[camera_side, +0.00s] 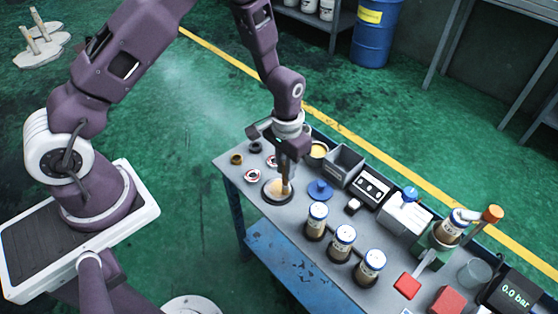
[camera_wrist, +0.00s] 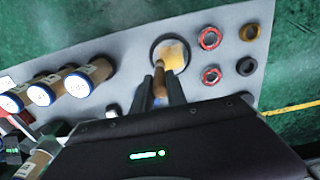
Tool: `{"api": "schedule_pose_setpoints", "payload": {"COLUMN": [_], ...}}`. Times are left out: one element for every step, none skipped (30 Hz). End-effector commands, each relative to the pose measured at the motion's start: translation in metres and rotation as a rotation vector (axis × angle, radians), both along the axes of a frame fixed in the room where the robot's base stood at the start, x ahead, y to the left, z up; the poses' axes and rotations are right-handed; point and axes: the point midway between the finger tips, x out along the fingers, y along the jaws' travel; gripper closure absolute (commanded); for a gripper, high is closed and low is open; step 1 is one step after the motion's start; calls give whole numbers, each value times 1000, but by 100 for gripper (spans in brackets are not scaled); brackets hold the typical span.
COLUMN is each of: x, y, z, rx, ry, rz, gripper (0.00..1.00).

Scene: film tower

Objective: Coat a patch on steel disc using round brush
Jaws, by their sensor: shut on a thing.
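My gripper (camera_side: 284,173) is shut on a round brush (camera_side: 286,187) and points down over the left part of the grey table. The brush handle also shows between the two fingers in the wrist view (camera_wrist: 160,84). Its tip is over the steel disc (camera_side: 268,197), which has a dark rim and lies flat on the table. In the wrist view, a tan-yellow patch (camera_wrist: 176,53) covers part of the disc (camera_wrist: 158,52) by the brush tip. I cannot tell whether the bristles touch the disc.
Two red-and-white rings (camera_wrist: 210,38) and dark and brass rings lie beside the disc. A blue knobbed piece (camera_side: 319,190), a tin with yellow content (camera_side: 318,150), a grey bin (camera_side: 345,163) and several blue-lidded jars (camera_side: 342,243) stand to the right.

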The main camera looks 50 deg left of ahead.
Motion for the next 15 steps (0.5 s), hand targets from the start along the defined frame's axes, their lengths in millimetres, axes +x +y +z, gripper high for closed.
{"api": "schedule_pose_setpoints", "payload": {"x": [0,0,-3,-6,-9,-12,-13,-13,-12,-12,-12,-12,-12,-12,-12], "y": [-5,-8,-9,-8,-8,-8,-6,-2,2,4,7,11,14,16,20], "z": [0,0,0,0,0,0,0,0,0,0,0,0,0,0,0], "rx": [0,0,0,0,0,0,0,0,0,0,0,0,0,0,0], "ry": [0,0,1,2,3,2,2,2,2,2,2,1,1,1,0], "rz": [-3,-2,0,1,1,1,2,3,3,3,3,4,4,4,3], "gripper": [100,100,100,100,100,100,100,100,100,100,100,100,100,100,100]}}
